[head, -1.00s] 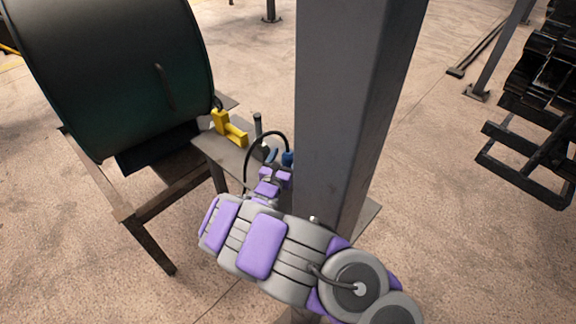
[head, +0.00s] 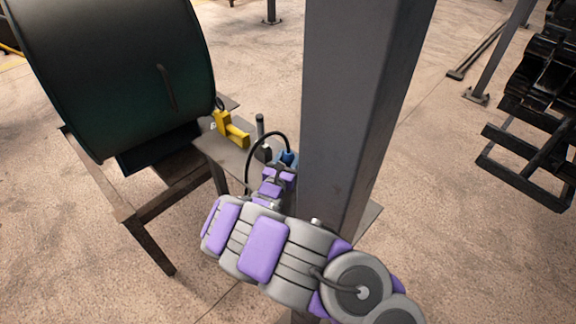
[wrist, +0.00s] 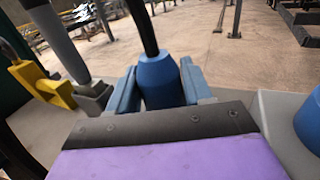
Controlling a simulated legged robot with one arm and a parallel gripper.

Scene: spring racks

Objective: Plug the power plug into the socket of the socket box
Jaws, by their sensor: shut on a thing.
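The blue power plug (wrist: 159,80) stands between my gripper's blue fingers (wrist: 160,90) in the wrist view, with its black cable rising from the top. The fingers touch it on both sides, and its lower end is hidden behind my gripper. In the head view the plug (head: 288,156) shows just beyond my gripper, beside the pillar. At the wrist view's right edge, a blue rounded part (wrist: 311,121) sits by a grey box-like surface (wrist: 282,132). It is cut off, so I cannot tell whether it is the socket.
A grey steel pillar (head: 355,100) stands close to the right of my gripper and hides part of the small table (head: 222,158). A yellow object (head: 232,131) and a dark upright rod (head: 261,127) stand to the left. A large dark green drum (head: 110,75) is farther left.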

